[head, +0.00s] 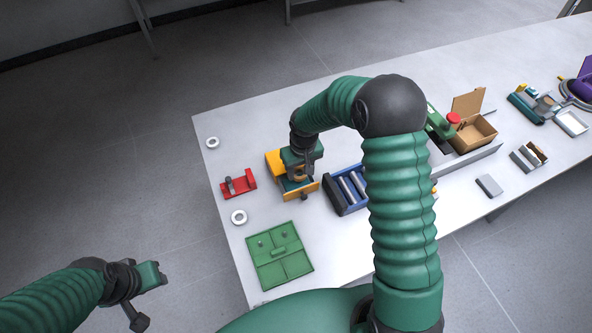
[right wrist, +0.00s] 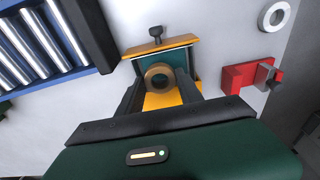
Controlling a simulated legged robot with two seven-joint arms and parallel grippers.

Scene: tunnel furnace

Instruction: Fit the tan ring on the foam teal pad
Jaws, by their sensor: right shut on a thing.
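The tan ring (right wrist: 151,71) is between the fingers of my right gripper (right wrist: 160,83) in the right wrist view. My right gripper (head: 298,176) is shut on it, over the orange drawer unit (head: 274,161). The teal pad (right wrist: 181,58) lies in the pulled-out drawer, behind and around the ring in that view; a bit of it shows in the head view (head: 289,187). I cannot tell whether the ring touches the pad. My left gripper (head: 148,283) is at the lower left of the head view, off the table; its jaw opening is unclear.
A red fixture (head: 238,184), white rings (head: 239,217) and (head: 212,143), and a green tray (head: 279,256) stand near the orange unit. A blue roller rack (head: 346,190) stands close on its right. Bare table lies between the red fixture and the table's left edge.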

